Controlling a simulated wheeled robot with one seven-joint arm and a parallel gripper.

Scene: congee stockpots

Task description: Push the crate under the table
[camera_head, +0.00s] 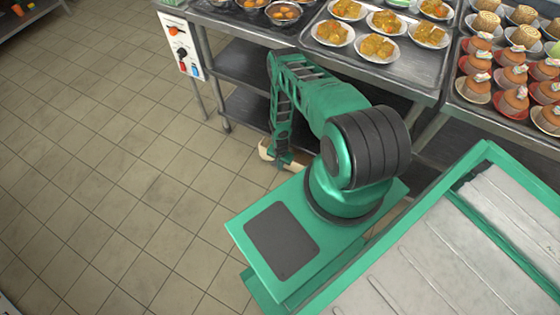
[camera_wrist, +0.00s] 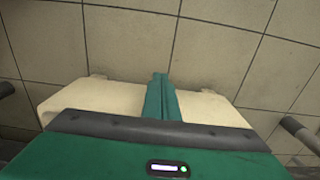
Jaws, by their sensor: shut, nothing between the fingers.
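A beige crate (camera_head: 264,152) stands on the tiled floor by the front of the metal table (camera_head: 236,30). Most of it is hidden behind my arm in the head view. In the wrist view the crate (camera_wrist: 80,100) shows on both sides of my gripper (camera_wrist: 160,80). My gripper is shut with nothing between its fingers and points down over the crate. In the head view my gripper (camera_head: 283,161) is low, right at the crate. I cannot tell whether it touches the crate.
Plates of food and trays with small cakes (camera_head: 510,75) cover the tabletop. The table has a dark lower shelf (camera_head: 245,108) and metal legs (camera_head: 222,118). A white control panel (camera_head: 181,45) hangs at its left end. The tiled floor (camera_head: 110,150) to the left is clear.

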